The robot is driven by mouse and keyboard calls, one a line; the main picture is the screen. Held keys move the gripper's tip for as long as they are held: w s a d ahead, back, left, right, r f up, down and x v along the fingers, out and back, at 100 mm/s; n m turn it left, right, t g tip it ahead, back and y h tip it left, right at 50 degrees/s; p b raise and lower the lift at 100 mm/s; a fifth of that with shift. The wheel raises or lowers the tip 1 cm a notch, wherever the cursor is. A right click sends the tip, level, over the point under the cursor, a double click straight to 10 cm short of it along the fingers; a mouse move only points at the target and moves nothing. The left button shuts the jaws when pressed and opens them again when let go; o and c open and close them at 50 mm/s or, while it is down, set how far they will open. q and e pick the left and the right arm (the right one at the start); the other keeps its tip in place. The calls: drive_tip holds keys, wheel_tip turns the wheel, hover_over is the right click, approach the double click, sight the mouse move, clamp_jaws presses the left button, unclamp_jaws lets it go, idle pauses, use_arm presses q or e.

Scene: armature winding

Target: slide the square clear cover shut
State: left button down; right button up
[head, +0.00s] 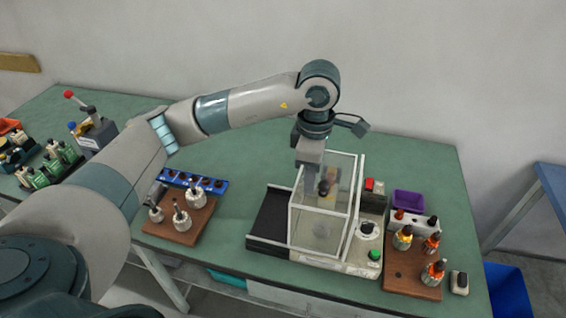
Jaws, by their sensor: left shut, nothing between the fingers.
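The square clear cover (341,222) is a see-through box with pale edges. It stands on the winding machine (350,268), beside the machine's dark bed (268,217), which lies bare to the left. Through its walls I see a dark and orange-brown part. My left gripper (308,164) comes down from above at the cover's upper left edge. It is shut with nothing in it. Its fingertips are hard to make out, and I cannot tell whether they touch the cover. My right gripper is out of view.
The machine's right side has a red switch (374,186), a dial and a green button (375,254). Wooden boards with wound parts (412,276) and pale parts (178,235) stand right and left. A purple bin (408,201) is behind right. The green table is clear behind the machine.

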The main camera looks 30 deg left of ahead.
use_arm(q)
drive_tip(key=shift+s+d+f, duration=0.15)
drive_tip(key=shift+d+f, duration=0.2)
drive_tip(key=shift+a+r, duration=0.15)
drive_tip(key=shift+r, duration=0.6)
drive_tip(key=shift+w+a+r, duration=0.1)
drive_tip(key=shift+r, duration=0.5)
drive_tip(key=shift+w+a+r, duration=0.1)
drive_tip(key=shift+r, duration=0.5)
drive_tip(key=r, duration=0.2)
drive_tip(key=a+r+p, duration=0.1)
drive_tip(key=r, duration=0.1)
drive_tip(key=shift+s, duration=0.15)
